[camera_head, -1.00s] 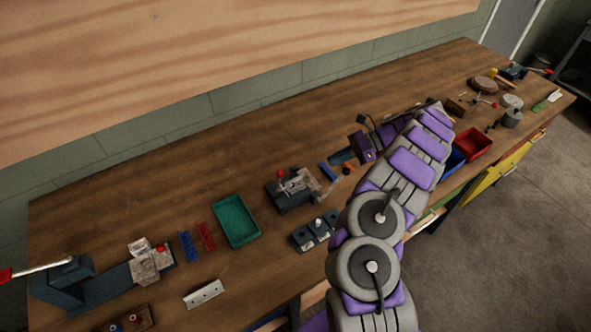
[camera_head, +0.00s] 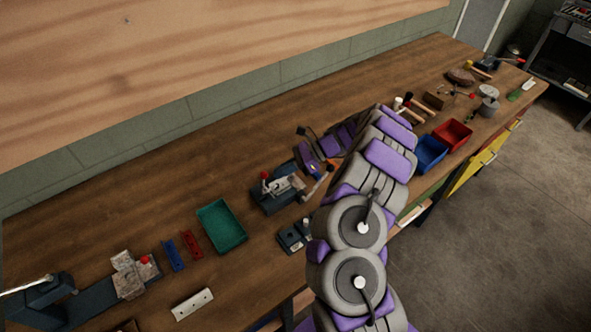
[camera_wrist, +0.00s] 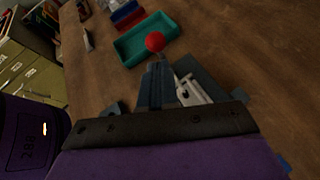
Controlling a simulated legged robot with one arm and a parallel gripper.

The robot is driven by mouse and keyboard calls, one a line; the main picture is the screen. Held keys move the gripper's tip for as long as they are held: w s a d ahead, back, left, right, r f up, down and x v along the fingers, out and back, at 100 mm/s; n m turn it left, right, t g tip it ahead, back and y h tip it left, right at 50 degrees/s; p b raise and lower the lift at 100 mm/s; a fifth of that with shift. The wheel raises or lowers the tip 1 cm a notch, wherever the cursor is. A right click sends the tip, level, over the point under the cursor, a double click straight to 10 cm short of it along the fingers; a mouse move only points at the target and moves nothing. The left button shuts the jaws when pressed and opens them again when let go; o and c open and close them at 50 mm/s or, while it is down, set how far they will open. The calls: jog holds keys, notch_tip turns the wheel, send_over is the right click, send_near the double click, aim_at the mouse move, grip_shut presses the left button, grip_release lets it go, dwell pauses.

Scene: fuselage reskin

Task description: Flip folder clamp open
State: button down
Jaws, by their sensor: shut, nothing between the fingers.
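A dark blue bench fixture (camera_head: 270,202) carries a pale metal clamp with a red ball knob (camera_head: 264,175) on its handle. In the wrist view the red knob (camera_wrist: 155,42) shows just beyond my fingertips, and the pale clamp metal (camera_wrist: 193,90) lies to their right. My gripper (camera_wrist: 156,66) is shut and empty, with its dark blue-grey fingers pointing at the knob. In the head view my wrist is just right of and behind the fixture. Whether the fingertips touch the knob or handle, I cannot tell. The wrist hides part of the fixture in the wrist view.
A green tray (camera_head: 203,232) is left of the fixture. Small dark blocks (camera_head: 290,240) sit in front of it. Blue (camera_head: 430,155) and red bins (camera_head: 454,134) stand right of my arm. Another red-knobbed fixture (camera_head: 75,308) is at the far left. The bench behind is clear.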

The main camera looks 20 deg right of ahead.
jog(key=shift+a+r, duration=0.15)
jog(key=shift+a, duration=0.4)
jog(key=shift+a+r, duration=0.1)
jog(key=shift+a+r+h+p, duration=0.15)
jog(key=shift+h+p, duration=0.25)
jog(key=shift+p, duration=0.2)
